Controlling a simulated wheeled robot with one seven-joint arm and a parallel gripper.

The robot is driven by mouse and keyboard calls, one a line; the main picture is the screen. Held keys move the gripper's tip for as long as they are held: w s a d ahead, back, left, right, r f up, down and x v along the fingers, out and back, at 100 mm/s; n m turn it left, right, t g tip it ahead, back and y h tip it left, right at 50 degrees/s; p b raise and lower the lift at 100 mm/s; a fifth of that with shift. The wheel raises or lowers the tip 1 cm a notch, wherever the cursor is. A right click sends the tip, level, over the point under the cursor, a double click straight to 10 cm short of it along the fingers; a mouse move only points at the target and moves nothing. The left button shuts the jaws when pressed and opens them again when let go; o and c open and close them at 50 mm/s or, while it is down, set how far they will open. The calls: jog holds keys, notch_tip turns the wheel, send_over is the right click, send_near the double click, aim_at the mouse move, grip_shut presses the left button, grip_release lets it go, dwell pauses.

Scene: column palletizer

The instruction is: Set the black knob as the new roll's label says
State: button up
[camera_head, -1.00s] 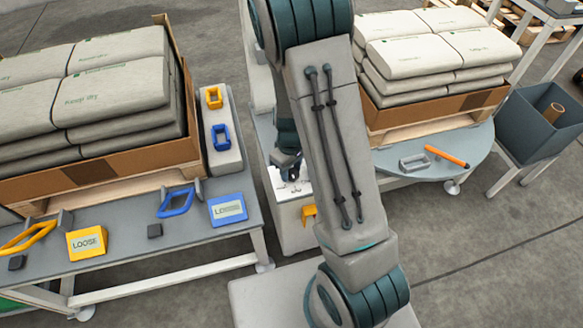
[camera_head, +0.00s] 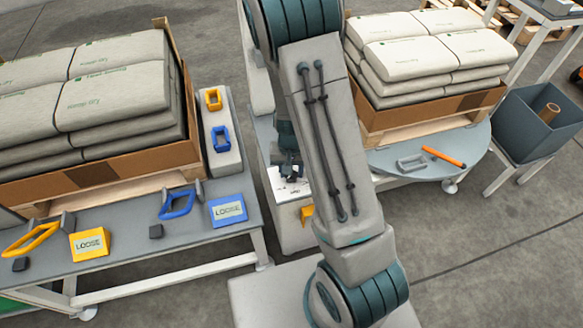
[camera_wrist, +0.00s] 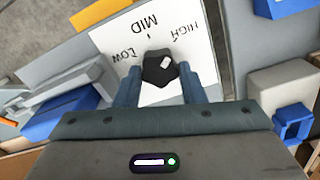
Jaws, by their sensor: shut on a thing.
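The black knob (camera_wrist: 157,72) sits on a white panel (camera_wrist: 110,40) marked LOW, MID and HIGH, which reads upside down in the wrist view. The knob's white mark points up and right, to the HIGH side of MID. My gripper (camera_wrist: 159,88) is shut on the knob, one finger on each side. In the head view my gripper (camera_head: 288,172) is down at the white panel (camera_head: 292,191), on top of a pale cabinet; the knob is hidden there. I cannot make out a new roll or its label.
A table at left bears a yellow block (camera_head: 89,244) and a blue block (camera_head: 227,210), both reading LOOSE, and coloured handles. Sack-loaded pallets stand on both sides. An orange marker (camera_head: 443,157) lies on the round table; a grey bin (camera_head: 535,125) holds a brown tube.

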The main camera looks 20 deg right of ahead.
jog(key=shift+m, duration=0.8)
jog(key=o, duration=1)
notch_tip(320, 180, up, 14)
jog(key=p, duration=0.4)
